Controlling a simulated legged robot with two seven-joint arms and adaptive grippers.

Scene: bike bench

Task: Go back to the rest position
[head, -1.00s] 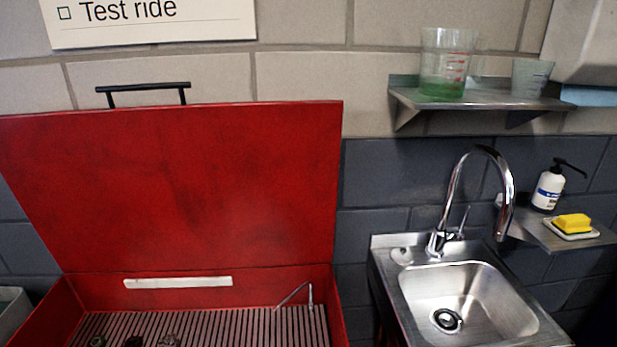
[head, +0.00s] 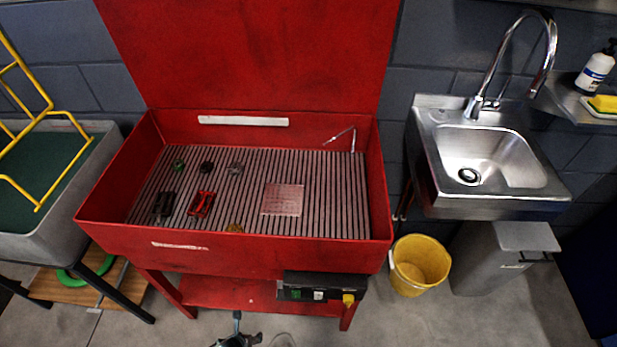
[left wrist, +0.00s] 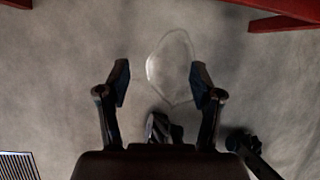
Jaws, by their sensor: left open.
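My left gripper (head: 238,338) shows in part at the bottom edge of the head view, in front of the red parts washer (head: 230,262) and low over the floor. In the left wrist view my left gripper (left wrist: 160,82) is open, with its two dark fingers apart and nothing between them but floor farther below. A pale clear oval patch (left wrist: 172,66) shows on that floor. My right gripper is not in view.
Small parts and a red pedal (head: 201,204) lie on the washer's slatted bed. A yellow bucket (head: 420,262) and grey bin (head: 490,262) stand below the steel sink (head: 490,158). A grey tub (head: 75,215) with a yellow rack (head: 62,172) is at left.

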